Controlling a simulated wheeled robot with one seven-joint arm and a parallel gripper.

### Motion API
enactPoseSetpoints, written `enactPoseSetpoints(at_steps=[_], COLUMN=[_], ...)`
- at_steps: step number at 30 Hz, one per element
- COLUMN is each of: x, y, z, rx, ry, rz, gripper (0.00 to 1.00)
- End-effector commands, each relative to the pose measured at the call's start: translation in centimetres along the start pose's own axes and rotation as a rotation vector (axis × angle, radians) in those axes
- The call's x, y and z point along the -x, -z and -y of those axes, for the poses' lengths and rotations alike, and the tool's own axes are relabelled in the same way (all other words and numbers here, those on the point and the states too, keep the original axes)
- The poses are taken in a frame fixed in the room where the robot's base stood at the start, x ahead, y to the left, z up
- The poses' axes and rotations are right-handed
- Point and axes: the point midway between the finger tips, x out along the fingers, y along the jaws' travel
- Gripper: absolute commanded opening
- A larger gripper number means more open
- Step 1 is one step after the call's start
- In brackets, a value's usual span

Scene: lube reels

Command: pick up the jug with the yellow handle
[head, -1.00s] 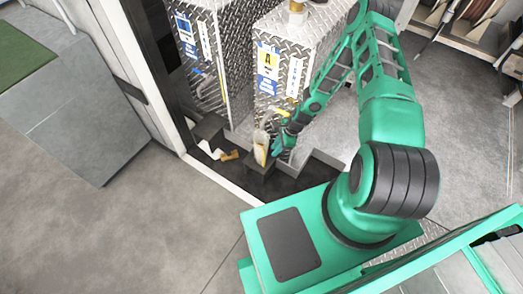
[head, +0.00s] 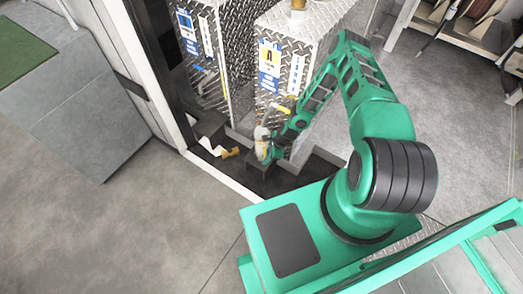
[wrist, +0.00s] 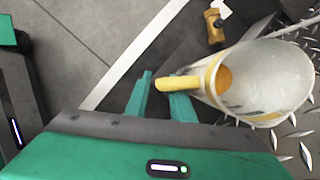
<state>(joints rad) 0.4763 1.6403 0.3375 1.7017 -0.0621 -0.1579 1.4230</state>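The jug (head: 260,134) is a pale, translucent container with a yellow handle. In the head view it stands among the dark trays by the tanks, partly covered by my gripper (head: 266,152). In the wrist view the jug (wrist: 270,80) is at the right, its wide mouth facing the camera, and its yellow handle (wrist: 178,83) points left toward my fingers. My gripper (wrist: 160,98) is open, with a gap between its green fingertips. The handle's end reaches over the right finger toward the gap. I cannot tell whether a finger touches it.
A small yellow-brown fitting (wrist: 214,25) with a white tag lies near the jug. Two diamond-plate tanks stand behind; the nearer one (head: 292,55) is close to my arm. A white sill (head: 225,178) edges the tray area. Open floor (head: 130,220) is at the left.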

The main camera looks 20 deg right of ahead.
Motion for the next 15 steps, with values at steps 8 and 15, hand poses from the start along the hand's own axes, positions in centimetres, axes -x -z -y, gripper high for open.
enactPoseSetpoints(at_steps=[8, 15], x=[-1.48, -1.44], y=[-0.01, 0.0], z=[0.04, 0.05], rx=[0.001, 0.0], ry=[0.0, 0.0], rz=[0.0, 0.0], gripper=[0.22, 0.0])
